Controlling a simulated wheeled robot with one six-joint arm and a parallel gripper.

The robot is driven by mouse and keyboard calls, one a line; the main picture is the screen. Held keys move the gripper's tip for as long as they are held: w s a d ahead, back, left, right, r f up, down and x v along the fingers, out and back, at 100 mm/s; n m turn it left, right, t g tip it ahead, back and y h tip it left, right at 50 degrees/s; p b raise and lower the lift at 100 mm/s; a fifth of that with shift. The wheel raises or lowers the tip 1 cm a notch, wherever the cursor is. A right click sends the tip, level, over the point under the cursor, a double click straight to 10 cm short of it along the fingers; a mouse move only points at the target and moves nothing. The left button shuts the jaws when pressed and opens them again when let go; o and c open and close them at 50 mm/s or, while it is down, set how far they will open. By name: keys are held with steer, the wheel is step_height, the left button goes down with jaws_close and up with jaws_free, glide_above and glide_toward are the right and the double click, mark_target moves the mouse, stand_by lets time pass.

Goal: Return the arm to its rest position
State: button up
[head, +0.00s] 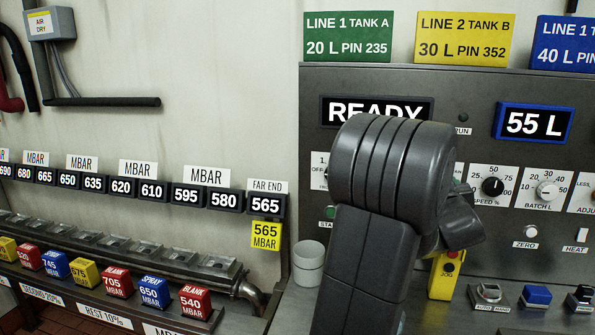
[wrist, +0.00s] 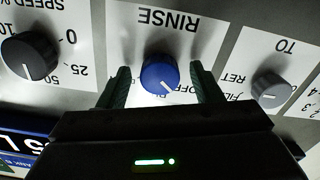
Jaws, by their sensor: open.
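My arm (head: 385,190) stands raised in front of the control panel in the head view and covers part of it. My gripper (wrist: 160,72) is open in the wrist view, with one dark green finger on each side of a blue knob (wrist: 158,78) under the label RINSE. The picture there is upside down. Small gaps show between the fingers and the knob, and I cannot tell how far the fingertips are from the panel face. In the head view the gripper is mostly hidden behind my arm.
A dark knob (wrist: 30,55) and a grey knob (wrist: 270,88) flank the gripper. The panel also bears a READY display (head: 375,110) and a 55 L display (head: 534,122). A yellow switch box (head: 445,275), a white cup (head: 309,268) and a row of coloured blocks (head: 115,282) stand nearby.

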steer(key=s+a+m+p, duration=0.3)
steer(key=s+m, duration=0.2)
steer(key=s, duration=0.7)
steer(key=shift+s+p, duration=0.15)
steer(key=shift+p, duration=0.15)
stand_by(0.4)
